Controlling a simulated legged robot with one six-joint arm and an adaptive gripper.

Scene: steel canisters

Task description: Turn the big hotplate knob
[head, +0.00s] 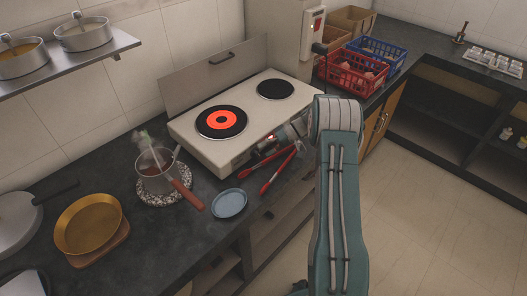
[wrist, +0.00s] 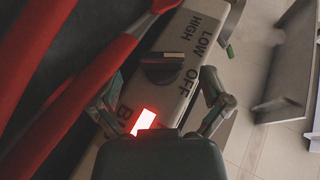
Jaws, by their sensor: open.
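The hotplate (head: 190,125) stands on the dark counter, with a glowing orange big burner (head: 221,121) and a dark smaller burner (head: 275,89). In the wrist view, a dark knob (wrist: 170,68) sits on its pale front panel among the marks HIGH, LOW and OFF. A label starting "BI" is partly hidden, beside a lit red lamp (wrist: 143,121). My gripper (wrist: 175,80) is open, its fingers on either side of the knob; I cannot tell whether they touch it. In the head view my gripper (head: 288,135) is at the hotplate's front, partly hidden by my arm.
Red tongs (head: 272,170) lie by the hotplate's front and appear large at the left of the wrist view (wrist: 75,70). A blue dish (head: 229,204), a pot (head: 160,178) and a golden pan (head: 88,223) stand nearby. Red (head: 352,78) and blue (head: 383,52) baskets are behind.

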